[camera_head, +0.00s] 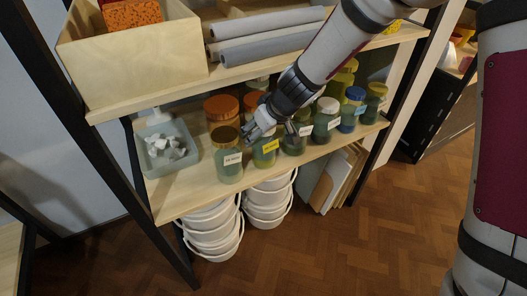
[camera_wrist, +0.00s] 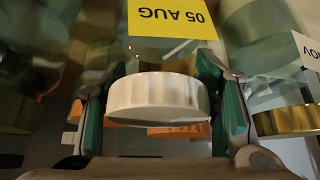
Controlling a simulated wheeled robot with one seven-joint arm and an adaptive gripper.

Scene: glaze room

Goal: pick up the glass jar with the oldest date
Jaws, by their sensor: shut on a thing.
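My gripper (camera_head: 262,132) is shut on the white lid (camera_wrist: 158,97) of a glass jar (camera_head: 265,155) with a yellow label. In the wrist view its teal pads press the lid from both sides, and the label (camera_wrist: 178,17) reads "05 AUG" upside down. I cannot tell whether the jar is off the shelf. Next to it on the left stands a gold-lidded jar (camera_head: 228,160) with a white label; its text is too small to read here. To the right stand a white-labelled jar (camera_head: 294,143), a white-lidded jar (camera_head: 325,122), a blue-lidded jar (camera_head: 351,110) and an olive-lidded jar (camera_head: 374,104).
Orange-lidded jars (camera_head: 221,109) stand behind. A bin of white pieces (camera_head: 172,151) is at the shelf's left end. The upper shelf (camera_head: 160,96), with a wooden box (camera_head: 130,55) and grey rolls (camera_head: 265,35), overhangs the jars. White buckets (camera_head: 212,230) stand below.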

